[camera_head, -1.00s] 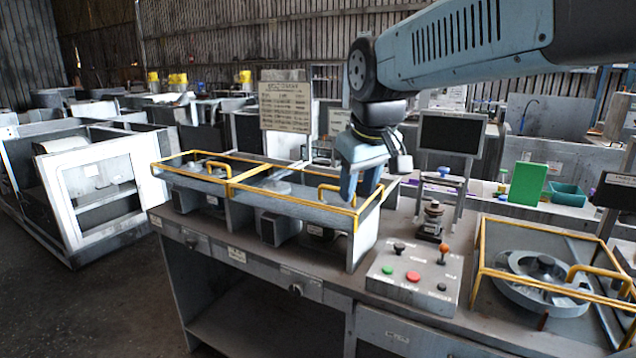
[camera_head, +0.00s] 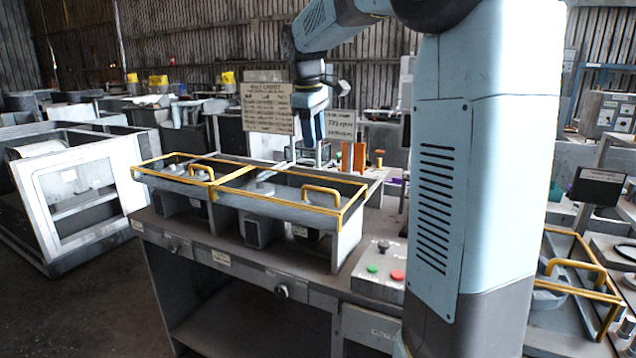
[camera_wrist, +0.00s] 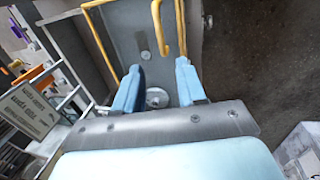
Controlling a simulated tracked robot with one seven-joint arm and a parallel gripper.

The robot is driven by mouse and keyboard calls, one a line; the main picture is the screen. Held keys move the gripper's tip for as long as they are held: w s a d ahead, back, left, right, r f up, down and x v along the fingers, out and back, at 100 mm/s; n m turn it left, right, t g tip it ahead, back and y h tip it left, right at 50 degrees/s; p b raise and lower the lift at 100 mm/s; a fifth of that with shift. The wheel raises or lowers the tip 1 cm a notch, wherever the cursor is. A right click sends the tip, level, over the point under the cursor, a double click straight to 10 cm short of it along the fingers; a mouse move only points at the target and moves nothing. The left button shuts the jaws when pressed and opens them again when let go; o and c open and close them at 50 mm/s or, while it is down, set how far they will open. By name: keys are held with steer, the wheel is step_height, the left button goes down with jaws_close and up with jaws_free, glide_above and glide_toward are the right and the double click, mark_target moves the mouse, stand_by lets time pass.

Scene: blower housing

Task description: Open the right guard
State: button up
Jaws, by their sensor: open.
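A grey bench housing carries two yellow-framed guards side by side, both lying flat. The right guard (camera_head: 285,190) has a yellow handle (camera_head: 322,191) standing near its right end. The left guard (camera_head: 175,170) has its own yellow handle (camera_head: 201,168). My gripper (camera_head: 309,138) points down, raised above and behind the right guard, apart from it. In the wrist view my gripper (camera_wrist: 157,72) is open and empty. A yellow handle (camera_wrist: 158,25) and part of a yellow frame (camera_wrist: 97,42) show beyond the fingers; a round grey part (camera_wrist: 157,97) shows between them.
A control box (camera_head: 380,268) with green and red buttons stands right of the housing. Another yellow-framed guard (camera_head: 585,278) lies at far right, partly behind my arm. A sign (camera_head: 268,108) stands behind the housing. Part of the bench is hidden by my arm.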

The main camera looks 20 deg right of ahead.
mark_target(319, 188)
steer(key=f, duration=0.4)
steer(key=w+d+f, duration=0.1)
steer(key=f, duration=0.4)
steer(key=d+f, duration=0.1)
steer(key=f, duration=0.3)
steer(key=shift+w+f, duration=0.2)
steer(key=shift+w, duration=0.2)
jaws_close()
